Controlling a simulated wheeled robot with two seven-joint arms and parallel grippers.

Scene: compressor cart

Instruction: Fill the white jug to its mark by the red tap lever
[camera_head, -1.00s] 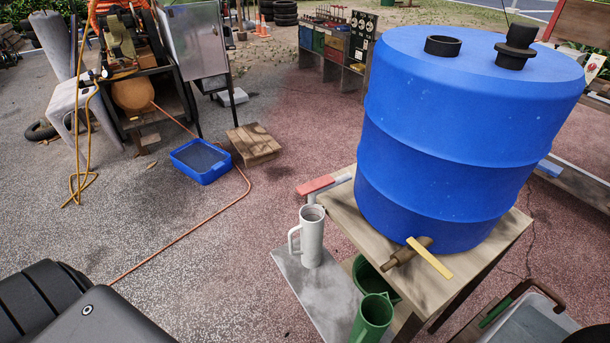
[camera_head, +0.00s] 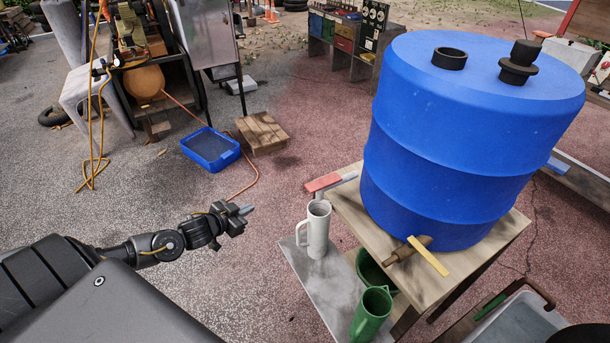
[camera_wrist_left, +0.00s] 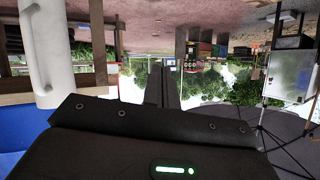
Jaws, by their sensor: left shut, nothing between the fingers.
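The white jug (camera_head: 317,230) stands upright on a grey shelf (camera_head: 330,290), its handle toward the left and its open top up. Its fill mark and the level inside cannot be made out. The red tap lever (camera_head: 322,182) sticks out left from the stand, just above and behind the jug. My left gripper (camera_head: 248,210) is shut and empty, left of the jug and apart from it and the lever. In the left wrist view, which looks upside down, its fingers (camera_wrist_left: 162,88) are together and the white jug (camera_wrist_left: 48,45) shows at the left edge. My right gripper is out of view.
A big blue drum (camera_head: 460,130) sits on the wooden stand (camera_head: 400,275). A second tap with a yellow lever (camera_head: 428,256) is at its front. A blue tray (camera_head: 210,150) lies on open ground behind my left arm.

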